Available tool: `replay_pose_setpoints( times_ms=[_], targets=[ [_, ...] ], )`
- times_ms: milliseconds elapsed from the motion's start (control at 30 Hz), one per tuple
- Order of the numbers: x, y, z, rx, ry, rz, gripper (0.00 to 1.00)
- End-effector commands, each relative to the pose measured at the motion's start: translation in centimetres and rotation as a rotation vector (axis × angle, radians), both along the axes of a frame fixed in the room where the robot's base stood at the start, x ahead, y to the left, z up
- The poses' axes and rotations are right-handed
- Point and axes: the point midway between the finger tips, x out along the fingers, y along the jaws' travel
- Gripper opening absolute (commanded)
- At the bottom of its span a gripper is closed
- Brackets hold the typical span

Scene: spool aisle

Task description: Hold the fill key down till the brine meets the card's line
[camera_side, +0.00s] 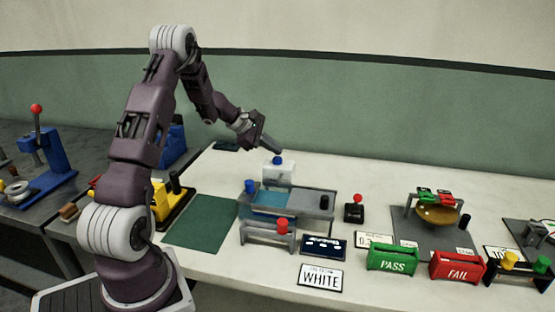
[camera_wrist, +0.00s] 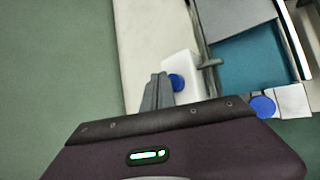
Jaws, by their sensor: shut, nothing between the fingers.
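A white block (camera_side: 279,174) with a round blue knob (camera_side: 277,160) on top stands behind the tank (camera_side: 312,204). They also show in the wrist view, the block (camera_wrist: 183,56) and its knob (camera_wrist: 177,83) beside the fingers. My gripper (camera_side: 279,151) is shut and empty, its tips at the blue knob; I cannot tell whether they press it. Blue-teal brine (camera_side: 271,199) shows in the left part of the tank, and in the wrist view (camera_wrist: 248,68). I cannot make out a line on any card against the brine level.
A second blue knob (camera_side: 251,186) stands at the tank's left end. A green mat (camera_side: 200,222) lies left. In front are a red-knobbed stand (camera_side: 268,231), a dark display (camera_side: 323,247) and a WHITE card (camera_side: 320,278). Green PASS (camera_side: 393,260) and red FAIL (camera_side: 457,267) bins stand right.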

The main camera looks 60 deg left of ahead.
Motion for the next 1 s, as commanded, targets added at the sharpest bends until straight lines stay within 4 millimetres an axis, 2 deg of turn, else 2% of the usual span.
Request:
replay_pose_setpoints(
  times_ms=[333,733,1000],
  targets=[
    [0.0,0.0,0.5,0.001,-0.002,0.001,0.00],
    [0.1,0.1,4.5,0.002,-0.004,0.000,0.00],
    [0.0,0.0,5.2,0.000,-0.001,0.000,0.00]
  ],
)
